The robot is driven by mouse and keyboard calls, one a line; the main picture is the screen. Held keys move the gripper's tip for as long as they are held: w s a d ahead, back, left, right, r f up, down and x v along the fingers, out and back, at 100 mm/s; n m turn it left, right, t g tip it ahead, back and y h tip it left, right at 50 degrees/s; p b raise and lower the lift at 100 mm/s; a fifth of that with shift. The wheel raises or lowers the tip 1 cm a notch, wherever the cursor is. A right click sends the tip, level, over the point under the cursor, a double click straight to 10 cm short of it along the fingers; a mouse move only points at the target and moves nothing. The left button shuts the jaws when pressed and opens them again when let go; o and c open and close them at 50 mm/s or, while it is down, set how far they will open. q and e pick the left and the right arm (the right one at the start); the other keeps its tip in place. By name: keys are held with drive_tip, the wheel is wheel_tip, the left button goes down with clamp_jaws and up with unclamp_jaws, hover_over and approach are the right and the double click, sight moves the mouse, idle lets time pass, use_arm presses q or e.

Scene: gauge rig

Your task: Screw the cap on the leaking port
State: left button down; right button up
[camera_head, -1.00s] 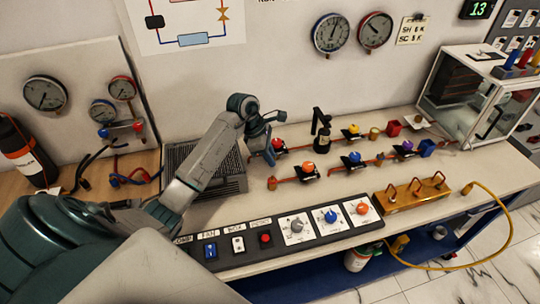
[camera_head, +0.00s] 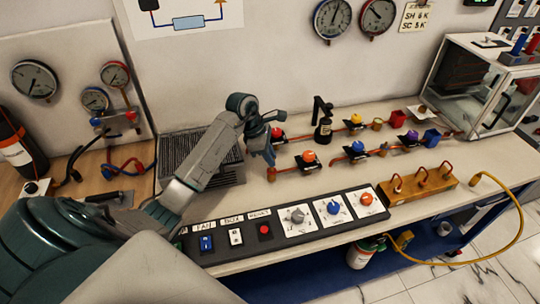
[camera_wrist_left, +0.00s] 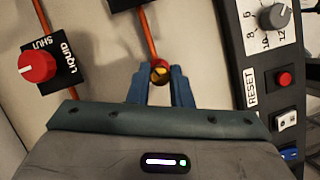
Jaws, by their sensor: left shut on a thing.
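My left gripper (camera_head: 270,158) is over the near-left end of the front copper pipe row. In the left wrist view its two blue fingers (camera_wrist_left: 161,88) are shut on a small round cap (camera_wrist_left: 160,73), reddish with a brass-yellow part on top. An orange-red pipe (camera_wrist_left: 149,38) runs up to this cap from a black valve block. In the head view a copper-coloured pipe end (camera_head: 271,174) shows just below the fingertips. The fingers hide most of the join, so I cannot tell how the cap sits on the port. My right gripper is not in view.
A red LIQUID valve (camera_wrist_left: 37,66) stands left of the fingers. The control panel (camera_head: 285,228) lies in front, with switches and knobs. An orange-knobbed valve (camera_head: 308,157) is close right. A brass manifold (camera_head: 420,186) with a yellow hose stands further right.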

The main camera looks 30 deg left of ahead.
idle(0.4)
use_arm(q)
drive_tip(key=shift+b, duration=0.4)
idle(0.4)
drive_tip(key=shift+b, duration=0.4)
drive_tip(key=shift+f, duration=0.2)
drive_tip(key=shift+f+b, duration=1)
drive_tip(key=shift+b, duration=0.2)
drive_tip(key=shift+f, duration=0.15)
idle(1.5)
